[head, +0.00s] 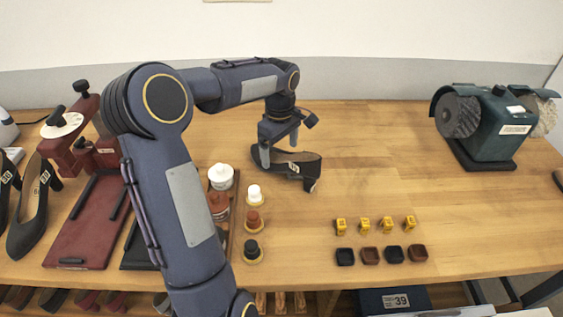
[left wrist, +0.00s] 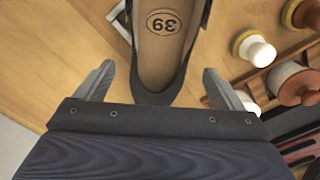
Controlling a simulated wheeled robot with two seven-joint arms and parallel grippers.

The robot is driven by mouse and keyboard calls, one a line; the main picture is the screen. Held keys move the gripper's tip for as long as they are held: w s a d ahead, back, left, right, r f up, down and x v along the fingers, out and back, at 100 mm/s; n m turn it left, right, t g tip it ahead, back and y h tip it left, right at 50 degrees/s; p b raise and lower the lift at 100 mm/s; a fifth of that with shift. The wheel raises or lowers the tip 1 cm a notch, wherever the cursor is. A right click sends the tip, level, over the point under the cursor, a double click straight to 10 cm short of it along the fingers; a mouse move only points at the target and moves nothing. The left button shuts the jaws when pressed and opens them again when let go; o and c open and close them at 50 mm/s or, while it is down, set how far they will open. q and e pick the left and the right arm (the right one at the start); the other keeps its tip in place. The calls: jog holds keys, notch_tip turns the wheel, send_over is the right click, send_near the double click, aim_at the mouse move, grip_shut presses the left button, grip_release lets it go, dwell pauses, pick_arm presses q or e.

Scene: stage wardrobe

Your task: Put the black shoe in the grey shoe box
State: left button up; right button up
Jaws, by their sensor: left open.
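A black shoe (head: 304,168) with a tan insole lies on the table's middle, beneath my left gripper (head: 279,152). In the left wrist view the shoe (left wrist: 152,97) has its rounded end between the two spread fingers of my left gripper (left wrist: 158,72), and its insole is marked 39. The fingers are open, with a gap on each side of the shoe. A dark blue-grey box (head: 372,302) with a label reading 39 shows at the bottom, below the table's front edge. Most of it is cut off. My right gripper is out of view.
Other dark heeled shoes (head: 33,212) stand at the far left beside a red stand (head: 88,232). Several jars and bottles (head: 254,219) stand right of my left arm. Yellow numbered tags and small dark blocks (head: 370,256) lie front right. A green grinding machine (head: 492,133) stands back right.

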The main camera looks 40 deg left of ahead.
aim_at(281, 158)
pick_arm(q)
jog(key=shift+w+f, duration=0.1)
jog(key=shift+f, duration=1.8)
jog(key=shift+r, duration=0.1)
jog(key=c, duration=1.3)
